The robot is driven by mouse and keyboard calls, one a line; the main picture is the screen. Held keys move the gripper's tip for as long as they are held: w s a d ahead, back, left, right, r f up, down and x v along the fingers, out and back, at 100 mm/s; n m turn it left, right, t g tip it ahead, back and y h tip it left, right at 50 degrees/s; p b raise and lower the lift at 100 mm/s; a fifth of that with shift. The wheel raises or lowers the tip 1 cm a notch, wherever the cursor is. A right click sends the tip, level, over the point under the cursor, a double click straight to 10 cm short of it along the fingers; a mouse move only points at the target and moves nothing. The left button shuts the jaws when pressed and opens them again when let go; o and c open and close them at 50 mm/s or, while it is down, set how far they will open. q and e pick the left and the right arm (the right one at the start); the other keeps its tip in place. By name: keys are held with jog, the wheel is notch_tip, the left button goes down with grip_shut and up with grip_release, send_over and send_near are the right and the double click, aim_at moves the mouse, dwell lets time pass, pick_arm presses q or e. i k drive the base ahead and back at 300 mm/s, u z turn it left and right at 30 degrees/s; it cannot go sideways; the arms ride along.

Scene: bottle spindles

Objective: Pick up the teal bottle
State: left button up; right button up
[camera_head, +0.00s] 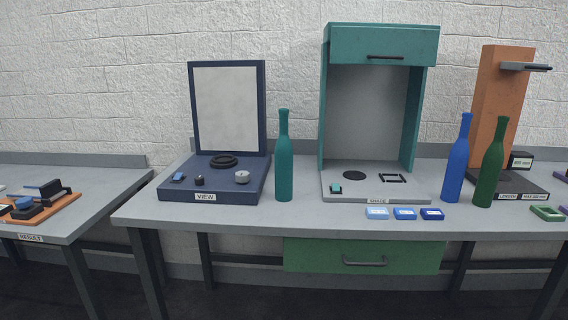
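The teal bottle (284,168) stands upright on the grey table, near its front edge. It is between the navy viewing station and the teal cabinet station, apart from both. Neither of my grippers shows in the head view, so nothing is seen touching the bottle.
The navy VIEW station (214,190) is left of the bottle, the teal cabinet (325,110) right. A blue bottle (458,165) and a dark green bottle (489,170) stand farther right, before an orange column (495,95). Small blue pieces (404,214) lie along the front edge.

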aim_at(283, 151)
jog(key=k, duration=0.5)
jog(key=u, duration=0.95)
jog(key=i, duration=1.55)
jog(key=z, duration=0.45)
